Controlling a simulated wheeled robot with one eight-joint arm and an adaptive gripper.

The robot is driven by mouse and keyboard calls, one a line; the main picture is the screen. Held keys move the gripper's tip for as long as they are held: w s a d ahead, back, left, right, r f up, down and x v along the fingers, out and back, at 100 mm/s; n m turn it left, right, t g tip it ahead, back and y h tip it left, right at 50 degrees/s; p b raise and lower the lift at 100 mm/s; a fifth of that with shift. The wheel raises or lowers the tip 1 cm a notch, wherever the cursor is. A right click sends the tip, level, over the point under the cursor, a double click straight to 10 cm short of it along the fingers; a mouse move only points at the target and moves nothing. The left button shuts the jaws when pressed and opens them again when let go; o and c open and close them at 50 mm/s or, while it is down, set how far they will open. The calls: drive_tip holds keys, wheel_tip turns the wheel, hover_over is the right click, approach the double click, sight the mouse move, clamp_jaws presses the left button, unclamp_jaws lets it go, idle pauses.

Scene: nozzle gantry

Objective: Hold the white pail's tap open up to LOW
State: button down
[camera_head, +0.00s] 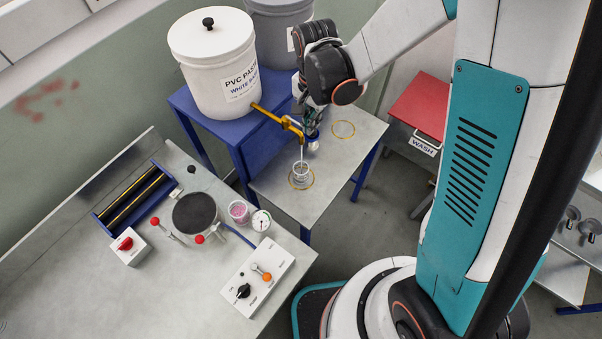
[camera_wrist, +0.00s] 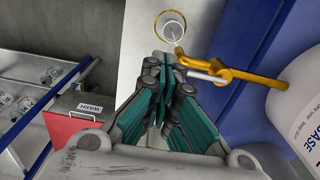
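The white pail (camera_head: 212,68) stands on a blue stand, its brass tap (camera_head: 278,117) pointing right. The tap also shows in the wrist view (camera_wrist: 235,75), with a pale lever (camera_wrist: 203,73) reaching toward my fingers. A thin white stream (camera_head: 302,152) runs from the tap into a small clear cup (camera_head: 301,169) below. The cup also shows in the wrist view (camera_wrist: 171,26); its marks and level are too small to read. My gripper (camera_wrist: 172,62) has its fingertips together at the lever's end; whether the lever is pinched or only touched is unclear.
The cup's grey table (camera_head: 275,195) has an empty yellow ring (camera_head: 343,129) to the right. A grey pail (camera_head: 275,25) stands behind. A red-topped WASH box (camera_head: 420,105) is at right. The near bench (camera_head: 120,285) holds a hotplate, a pink cup and switches.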

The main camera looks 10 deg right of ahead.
drive_tip(key=shift+r+p, duration=1.2)
drive_tip(key=shift+r, duration=0.95)
wheel_tip(320, 180, up, 5)
drive_tip(key=p, duration=0.3)
